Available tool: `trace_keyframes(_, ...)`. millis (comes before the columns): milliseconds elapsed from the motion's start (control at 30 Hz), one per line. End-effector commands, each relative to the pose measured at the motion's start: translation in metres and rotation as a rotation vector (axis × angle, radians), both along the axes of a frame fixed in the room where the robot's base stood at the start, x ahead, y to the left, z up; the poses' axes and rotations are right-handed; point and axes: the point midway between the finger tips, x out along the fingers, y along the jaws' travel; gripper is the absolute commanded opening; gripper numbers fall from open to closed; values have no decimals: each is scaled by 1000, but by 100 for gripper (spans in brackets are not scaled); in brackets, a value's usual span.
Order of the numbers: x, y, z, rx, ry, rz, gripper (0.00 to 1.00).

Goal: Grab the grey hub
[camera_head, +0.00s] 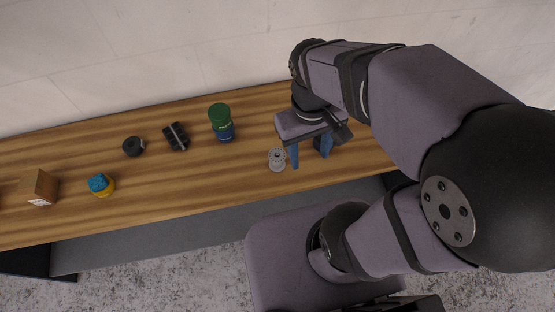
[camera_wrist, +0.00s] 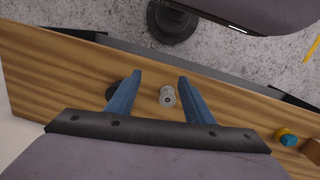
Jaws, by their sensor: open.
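The grey hub (camera_head: 277,160) is a small ribbed cylinder on the wooden bench, near its front edge. In the head view it sits just left of my gripper (camera_head: 309,154). In the wrist view the hub (camera_wrist: 167,96) shows between the two blue fingers of my gripper (camera_wrist: 160,76), closer to the right finger. The fingers are spread apart with nothing held. The hub appears to stand below the fingers, not touching them; the exact height gap is hard to tell.
A dark round object (camera_wrist: 114,88) is partly hidden behind a finger. Left along the bench (camera_head: 150,205) are a green-and-blue jar (camera_head: 221,123), a black banded cylinder (camera_head: 176,136), a black round part (camera_head: 133,147), a blue-and-yellow item (camera_head: 101,184) and a cardboard box (camera_head: 39,187).

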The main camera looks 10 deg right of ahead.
Motion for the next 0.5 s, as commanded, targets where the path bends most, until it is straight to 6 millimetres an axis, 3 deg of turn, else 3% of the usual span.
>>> trace_keyframes(33,-4,1,-11,-26,31,69,48)
trace_keyframes(300,-26,-9,-39,-260,253,540,48)
trace_keyframes(500,-12,-19,-45,-597,454,1010,48)
